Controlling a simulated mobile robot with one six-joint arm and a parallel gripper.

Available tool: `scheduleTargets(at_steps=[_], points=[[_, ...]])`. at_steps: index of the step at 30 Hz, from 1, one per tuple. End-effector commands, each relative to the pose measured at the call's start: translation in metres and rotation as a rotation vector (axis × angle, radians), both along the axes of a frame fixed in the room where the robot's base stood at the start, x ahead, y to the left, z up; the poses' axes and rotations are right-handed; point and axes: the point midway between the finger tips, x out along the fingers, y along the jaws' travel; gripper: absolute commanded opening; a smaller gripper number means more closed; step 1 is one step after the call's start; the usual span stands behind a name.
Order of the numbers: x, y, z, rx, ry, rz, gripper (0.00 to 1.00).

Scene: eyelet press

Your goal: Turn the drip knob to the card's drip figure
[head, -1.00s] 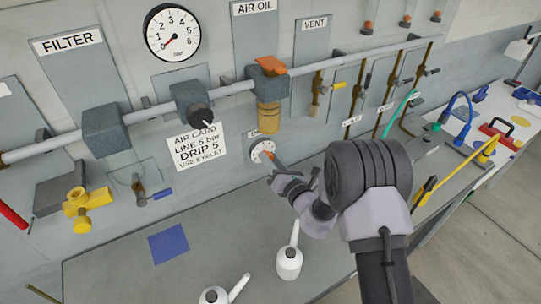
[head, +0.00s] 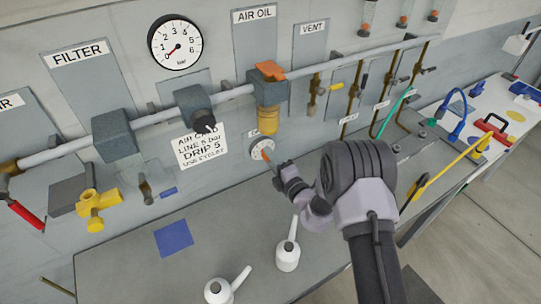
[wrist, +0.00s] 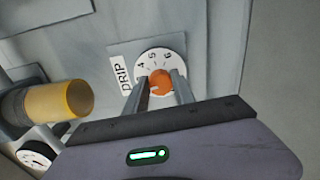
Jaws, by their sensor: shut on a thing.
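The drip knob is an orange knob (wrist: 160,82) on a white numbered dial (wrist: 150,57) with a DRIP label beside it. In the wrist view the figures 4, 5 and 6 show above the knob; the lower dial is hidden by my fingers. My gripper (wrist: 157,92) is shut on the knob, one finger on each side. I cannot tell which figure the knob points to. In the head view my gripper (head: 274,165) reaches the dial (head: 259,147) from the lower right. The white card (head: 200,149) on the wall reads DRIP 5 and LINE 5 bar.
Above the dial hangs an amber bowl (head: 268,121) under the AIR OIL label; it is left of my gripper in the wrist view. A pressure gauge (head: 175,42) is higher up. Two white oil cans (head: 288,256) and a blue square (head: 174,239) are on the grey bench below.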

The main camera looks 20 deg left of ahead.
Motion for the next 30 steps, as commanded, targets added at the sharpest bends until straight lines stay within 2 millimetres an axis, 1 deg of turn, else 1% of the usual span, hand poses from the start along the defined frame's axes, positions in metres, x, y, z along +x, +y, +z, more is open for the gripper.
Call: scheduleTargets(at_steps=[30], points=[[-0.0007, 0.0, -0.0027, 0.623, 0.734, -0.001, 0.0]])
